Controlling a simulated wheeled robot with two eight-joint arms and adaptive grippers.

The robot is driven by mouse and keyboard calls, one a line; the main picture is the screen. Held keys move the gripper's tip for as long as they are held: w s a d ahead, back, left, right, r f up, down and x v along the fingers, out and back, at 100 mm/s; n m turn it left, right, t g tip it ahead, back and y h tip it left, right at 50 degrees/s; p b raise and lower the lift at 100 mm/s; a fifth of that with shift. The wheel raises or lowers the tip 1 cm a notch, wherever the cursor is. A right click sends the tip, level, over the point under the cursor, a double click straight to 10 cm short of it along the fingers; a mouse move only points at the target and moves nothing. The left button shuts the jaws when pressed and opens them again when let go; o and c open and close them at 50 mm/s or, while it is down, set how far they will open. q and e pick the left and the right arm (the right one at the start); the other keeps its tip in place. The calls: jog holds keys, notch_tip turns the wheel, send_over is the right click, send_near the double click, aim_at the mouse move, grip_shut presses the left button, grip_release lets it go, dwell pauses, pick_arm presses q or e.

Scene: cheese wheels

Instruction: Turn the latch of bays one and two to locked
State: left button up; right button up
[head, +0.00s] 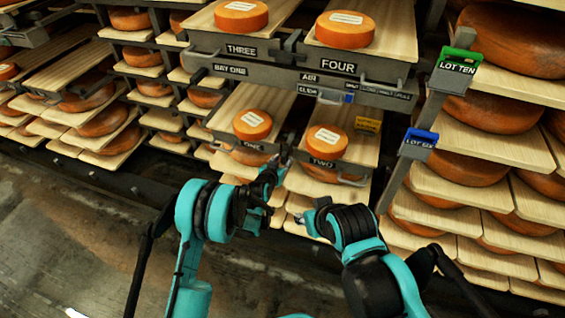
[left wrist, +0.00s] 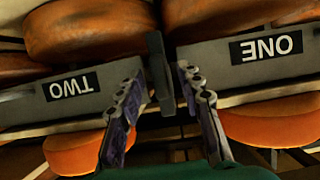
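In the left wrist view, which shows the bays upside down, a dark latch bar (left wrist: 160,75) sits upright in the gap between the drawer front marked TWO (left wrist: 72,88) and the one marked ONE (left wrist: 265,52). My left gripper (left wrist: 165,85) is open, with one finger on each side of the bar; I cannot tell whether they touch it. In the head view, my left gripper (head: 277,168) is between the ONE front (head: 245,153) and the TWO front (head: 325,164) and hides most of the latch. My right gripper (head: 304,219) is lower right; its fingers are too small to judge.
Bays THREE (head: 240,50) and FOUR (head: 337,66) are above, with another dark latch (head: 292,41) between them. Handles stick out from the fronts, including one under TWO (head: 352,181). A post with green (head: 455,71) and blue (head: 418,144) lot tags stands at right. Floor at lower left is clear.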

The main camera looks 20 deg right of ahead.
pick_arm(q)
jog(key=shift+w+d+f, duration=0.15)
jog(key=shift+w+d, duration=0.05)
jog(key=shift+w, duration=0.1)
grip_shut()
